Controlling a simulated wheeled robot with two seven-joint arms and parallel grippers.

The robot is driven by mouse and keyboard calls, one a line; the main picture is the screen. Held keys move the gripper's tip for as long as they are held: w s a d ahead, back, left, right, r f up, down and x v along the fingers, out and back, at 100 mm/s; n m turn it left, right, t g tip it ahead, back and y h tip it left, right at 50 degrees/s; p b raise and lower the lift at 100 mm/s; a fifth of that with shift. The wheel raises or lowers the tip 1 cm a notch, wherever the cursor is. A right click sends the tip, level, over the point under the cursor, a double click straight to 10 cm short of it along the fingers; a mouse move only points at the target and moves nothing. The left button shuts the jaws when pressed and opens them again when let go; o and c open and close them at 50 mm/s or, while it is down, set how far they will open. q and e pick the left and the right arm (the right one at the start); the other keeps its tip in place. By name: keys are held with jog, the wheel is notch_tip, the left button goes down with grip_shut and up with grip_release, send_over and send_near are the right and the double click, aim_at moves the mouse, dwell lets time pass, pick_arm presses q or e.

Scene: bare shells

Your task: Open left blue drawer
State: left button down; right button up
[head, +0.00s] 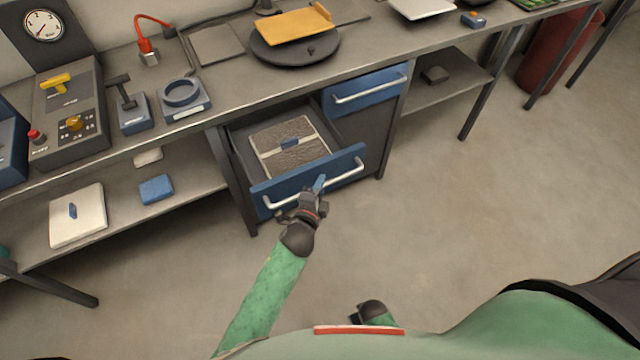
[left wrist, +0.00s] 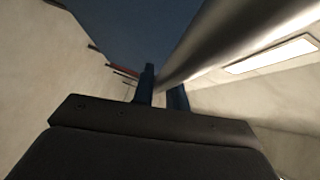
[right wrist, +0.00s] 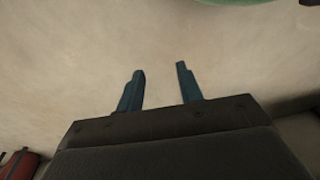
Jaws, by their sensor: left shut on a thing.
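The left blue drawer (head: 262,187) is pulled out from under the workbench in the head view. Inside it lies a grey-brown box (head: 300,165) with a pale band and a small blue piece on top. My left gripper (head: 318,186) is at the drawer's silver bar handle (head: 345,176), shut on it near its middle. In the left wrist view the handle (left wrist: 215,40) runs diagonally between the gripper's blue fingers (left wrist: 163,92). My right gripper (right wrist: 160,88) is open and empty above the floor in the right wrist view.
The right blue drawer (head: 365,90) is closed. The bench top (head: 215,105) holds a control box (head: 72,110), a round turntable (head: 295,48) and other items. A lower shelf (head: 190,185) is at left. The floor before the bench is clear.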

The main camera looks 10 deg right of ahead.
pick_arm(q)
jog(key=c, duration=1.4)
grip_release()
pick_arm(e)
jog(key=shift+s, duration=0.2)
